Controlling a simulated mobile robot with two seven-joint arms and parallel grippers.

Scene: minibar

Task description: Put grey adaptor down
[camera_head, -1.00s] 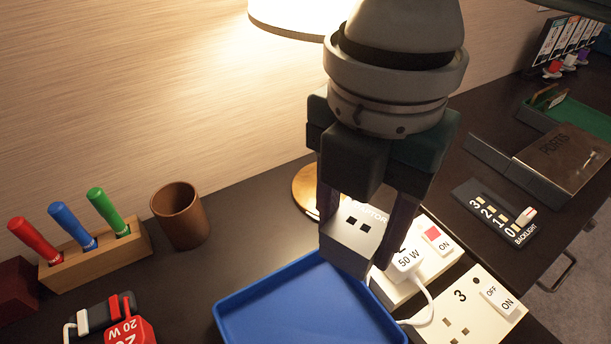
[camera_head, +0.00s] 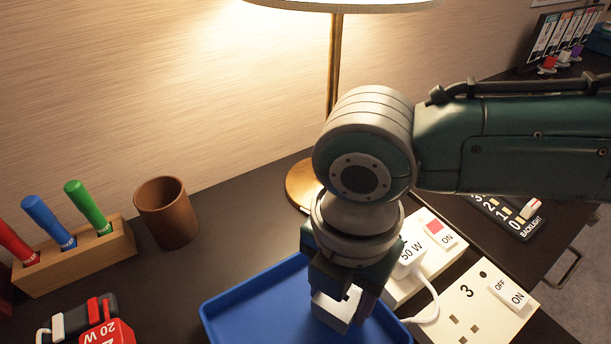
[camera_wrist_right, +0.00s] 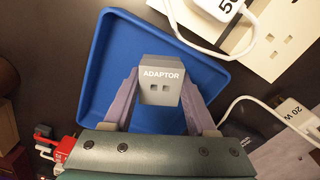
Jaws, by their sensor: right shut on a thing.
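The grey adaptor (camera_head: 338,306) is a light grey block with two dark square holes and the word ADAPTOR, readable in the right wrist view (camera_wrist_right: 160,82). My right gripper (camera_head: 345,296) points down and is shut on it, one finger on each side. Adaptor and fingers are over the blue tray (camera_head: 240,312), which also shows behind them in the right wrist view (camera_wrist_right: 120,38). Whether the adaptor touches the tray floor cannot be told. My left gripper is in neither view.
White socket panels (camera_head: 483,312) with a 50 W plug (camera_head: 411,250) and cable stand right of the tray. A lamp (camera_head: 335,70) stands behind. A brown cup (camera_head: 167,212), a wooden pen holder (camera_head: 80,258) and a red 20 W plug (camera_head: 108,335) are left.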

